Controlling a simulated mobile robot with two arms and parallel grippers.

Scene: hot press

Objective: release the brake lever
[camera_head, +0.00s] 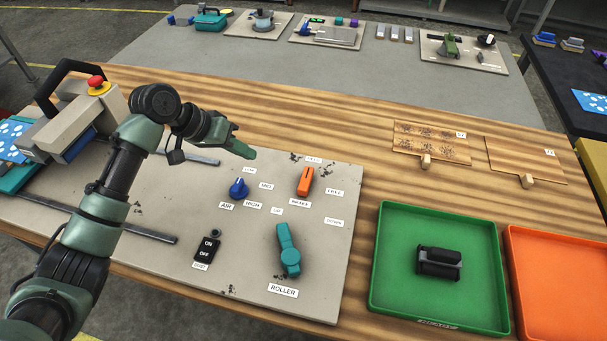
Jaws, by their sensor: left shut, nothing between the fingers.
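The brake lever is an orange handle (305,181) on the grey control panel (330,260), just above a label reading BRAKE. It stands nearly upright in the picture, its top leaning slightly right. A label above its top is too small to read surely, and another to its right seems to read FULL. My left gripper (250,154) is shut and empty. It hovers above the panel's far edge, to the upper left of the orange lever and apart from it. My right gripper is not in view.
A blue AIR knob (238,188), a teal ROLLER lever (288,250) and a black ON/OFF switch (207,247) share the panel. A green tray (386,260) with a black part (438,262) and an orange tray (520,245) lie right. Wooden boards (525,160) lie behind them.

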